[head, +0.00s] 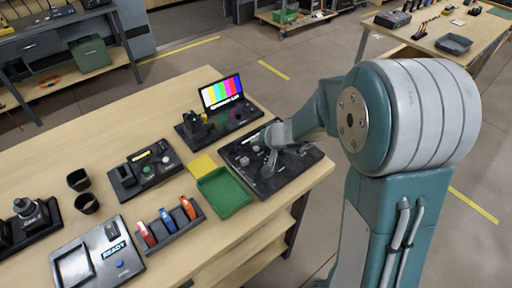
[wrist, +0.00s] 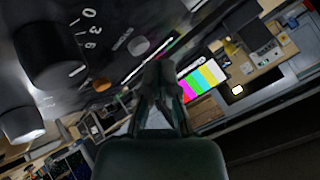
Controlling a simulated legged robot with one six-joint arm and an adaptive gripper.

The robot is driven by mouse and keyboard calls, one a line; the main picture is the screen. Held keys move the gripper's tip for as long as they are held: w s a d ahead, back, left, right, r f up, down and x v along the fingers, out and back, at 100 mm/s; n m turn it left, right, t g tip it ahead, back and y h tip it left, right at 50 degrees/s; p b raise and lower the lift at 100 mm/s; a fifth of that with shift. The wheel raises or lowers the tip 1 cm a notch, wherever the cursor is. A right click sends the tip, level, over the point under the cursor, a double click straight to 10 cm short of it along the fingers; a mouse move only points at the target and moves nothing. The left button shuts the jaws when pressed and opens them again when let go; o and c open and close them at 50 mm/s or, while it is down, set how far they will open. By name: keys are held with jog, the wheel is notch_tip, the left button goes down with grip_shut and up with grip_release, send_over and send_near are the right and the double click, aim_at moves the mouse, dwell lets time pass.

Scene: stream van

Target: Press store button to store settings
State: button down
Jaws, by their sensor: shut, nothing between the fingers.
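A black control panel (head: 285,178) lies at the right end of the wooden table, partly hidden by my arm. My gripper (head: 268,166) is low over this panel, its fingers shut and empty. In the wrist view the shut fingertips (wrist: 158,70) are close to the panel face. That view shows a large black knob (wrist: 52,55) with scale numbers, an orange button (wrist: 100,85), and a pale round button (wrist: 138,46) beside a small label too blurred to read. I cannot tell which button is the store button, nor whether the fingertips touch the panel.
A colour-bar screen (head: 221,92) stands behind the panel. A green tray (head: 224,193) and a yellow pad (head: 202,166) lie left of it. A holder with coloured tools (head: 170,228), a black button box (head: 146,170) and a READY device (head: 98,255) are farther left.

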aim_at(257, 149)
jog(key=shift+r, duration=2.55)
jog(key=s+d+r+n+g+h, duration=0.1)
jog(key=s+r, duration=0.4)
jog(key=s, duration=0.2)
jog(key=s+d+r+n, duration=0.1)
jog(key=s+r, duration=0.3)
jog(key=s, duration=0.3)
jog(key=s+d+r+h, duration=0.1)
jog(key=s+d+h, duration=0.1)
jog(key=s+d, duration=0.2)
jog(key=s+d+r+m+h, duration=0.1)
jog(key=s+d+h, duration=0.2)
jog(key=s, duration=0.6)
jog(key=shift+s+d, duration=0.25)
jog(key=shift+d, duration=0.55)
jog(key=shift+r, duration=0.1)
